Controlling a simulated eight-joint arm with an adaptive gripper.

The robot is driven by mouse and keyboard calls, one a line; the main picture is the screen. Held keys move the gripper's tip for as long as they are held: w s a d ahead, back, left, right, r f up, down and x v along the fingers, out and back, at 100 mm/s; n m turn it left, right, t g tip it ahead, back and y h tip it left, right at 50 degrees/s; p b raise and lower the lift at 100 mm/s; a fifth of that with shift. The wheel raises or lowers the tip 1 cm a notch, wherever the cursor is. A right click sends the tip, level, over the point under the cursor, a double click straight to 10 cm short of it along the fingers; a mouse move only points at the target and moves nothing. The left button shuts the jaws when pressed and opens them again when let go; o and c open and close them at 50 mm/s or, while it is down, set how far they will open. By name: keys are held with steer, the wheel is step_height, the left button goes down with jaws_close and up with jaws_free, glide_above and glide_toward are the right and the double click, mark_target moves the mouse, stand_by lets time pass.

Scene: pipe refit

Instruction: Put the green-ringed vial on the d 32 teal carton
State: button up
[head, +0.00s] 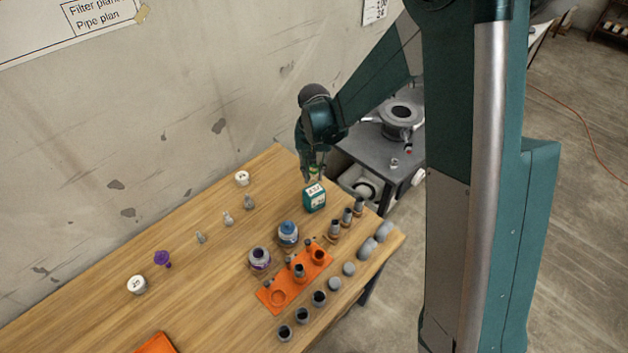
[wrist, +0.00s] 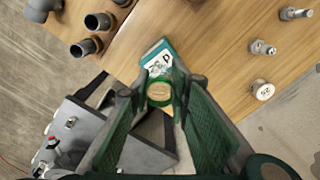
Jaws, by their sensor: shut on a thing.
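The teal carton (head: 314,201) stands upright on the wooden table near its far right edge, with a white label on top. In the wrist view the carton (wrist: 153,51) shows the label "d 32" just beyond my fingertips. My gripper (head: 314,174) is directly above the carton, pointing down. In the wrist view my gripper (wrist: 160,90) is shut on the green-ringed vial (wrist: 159,94), which shows a pale round top inside a green ring. The vial is at or just above the carton's top; I cannot tell whether they touch. My fingers hide part of the vial.
An orange tray (head: 270,296) with grey fittings lies in front of the carton. Pipe pieces line the right edge. A grey stand (head: 376,145) is beyond the table.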

mark_target(314, 180)
steer(key=shift+f, duration=2.05)
steer(key=shift+f, duration=0.2)
steer(key=o, duration=0.9)
steer(key=shift+c, duration=0.2)
steer(key=shift+r, duration=0.2)
steer(key=shift+r, duration=6)
